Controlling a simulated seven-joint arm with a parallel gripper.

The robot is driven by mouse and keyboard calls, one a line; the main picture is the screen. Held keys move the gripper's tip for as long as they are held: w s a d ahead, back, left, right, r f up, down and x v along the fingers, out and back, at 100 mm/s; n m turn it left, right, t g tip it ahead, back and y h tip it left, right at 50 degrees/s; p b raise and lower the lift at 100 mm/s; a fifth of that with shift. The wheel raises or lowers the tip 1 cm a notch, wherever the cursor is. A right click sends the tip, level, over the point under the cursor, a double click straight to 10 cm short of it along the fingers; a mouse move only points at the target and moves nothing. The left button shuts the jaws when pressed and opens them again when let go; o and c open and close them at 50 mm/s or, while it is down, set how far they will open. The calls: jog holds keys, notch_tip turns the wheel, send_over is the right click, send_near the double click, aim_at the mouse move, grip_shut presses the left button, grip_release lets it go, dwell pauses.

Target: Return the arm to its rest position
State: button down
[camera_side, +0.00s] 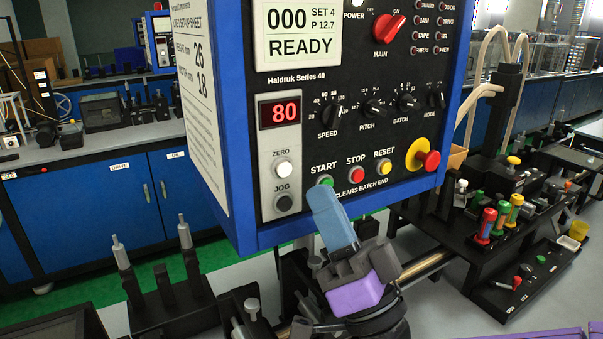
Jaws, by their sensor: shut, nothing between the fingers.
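My gripper (323,194) is in front of the lower part of the control panel, with its light blue fingers pointing up and slightly left. The fingers are together and empty. Their tip is just below the green START button (325,180) in the picture and overlaps its lower edge. I cannot tell whether the tip touches the button or is apart from it. Behind the fingers are a dark gripper body and a purple part of my arm, low in the picture.
The blue-framed control panel (353,195) fills the middle; its display (297,32) reads 000 and READY. A red STOP button (357,174) and yellow RESET button (384,166) sit right of START. Black fixtures (180,300) stand lower left. A machine with coloured handles (502,215) stands right.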

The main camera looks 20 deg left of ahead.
dwell(0.3)
jog(key=s+d+f+n+g+h, duration=0.1)
jog(key=d+f+n+g+h, duration=0.2)
jog(key=d+f+g+h, duration=0.5)
jog(key=s+d+f+n+g+h, duration=0.15)
jog(key=d+n+g, duration=0.25)
jog(key=d, duration=0.7)
jog(key=s+d+f+n+g+h, duration=0.1)
jog(key=s+d+f+h, duration=0.2)
jog(key=d, duration=0.9)
jog(key=s+d+f+n+g+h, duration=0.1)
jog(key=s+d+f+g+h, duration=0.1)
jog(key=s+d, duration=0.7)
jog(key=s+d+f+g+h, duration=0.2)
jog(key=s+d+f+h, duration=0.2)
jog(key=d, duration=1.2)
jog(key=shift+s+d+n+h, duration=0.15)
jog(key=shift+s+n+h, duration=0.25)
jog(key=shift+s+h, duration=0.8)
